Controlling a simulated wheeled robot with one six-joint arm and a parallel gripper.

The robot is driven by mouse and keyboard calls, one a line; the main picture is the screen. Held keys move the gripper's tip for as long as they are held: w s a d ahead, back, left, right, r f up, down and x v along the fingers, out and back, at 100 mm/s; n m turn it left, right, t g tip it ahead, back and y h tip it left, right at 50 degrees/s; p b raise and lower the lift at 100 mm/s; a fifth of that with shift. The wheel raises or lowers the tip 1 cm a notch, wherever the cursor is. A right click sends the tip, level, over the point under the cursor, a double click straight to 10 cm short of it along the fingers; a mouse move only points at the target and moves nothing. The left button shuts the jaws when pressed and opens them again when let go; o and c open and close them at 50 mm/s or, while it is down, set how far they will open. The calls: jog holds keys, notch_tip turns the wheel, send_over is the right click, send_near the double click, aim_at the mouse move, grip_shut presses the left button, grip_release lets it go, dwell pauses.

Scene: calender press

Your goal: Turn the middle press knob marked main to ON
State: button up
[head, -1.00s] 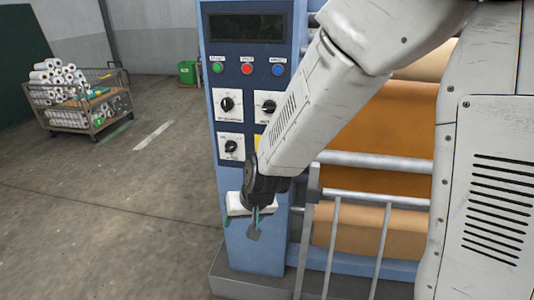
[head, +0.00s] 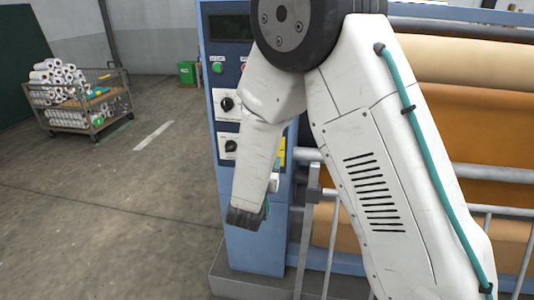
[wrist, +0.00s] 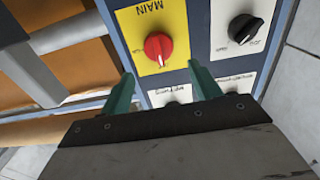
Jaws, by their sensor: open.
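The red main knob (wrist: 158,47) sits on a yellow plate lettered MAIN, which appears upside down in the wrist view. Its pointer is slightly tilted from the picture's vertical. My gripper (wrist: 161,70) is open and empty, its two teal fingers spread below the knob in the picture, with the knob between their lines. I see no contact. In the head view my arm hides the knob; only a sliver of the yellow plate (head: 282,152) shows beside it. My gripper is mostly hidden there too.
Rollers and railings (head: 400,200) stand right of the blue panel (head: 250,245). A cart (head: 85,105) stands far left; the floor between is clear.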

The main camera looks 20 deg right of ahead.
jog(key=shift+x, duration=2.75)
jog(key=c, duration=1)
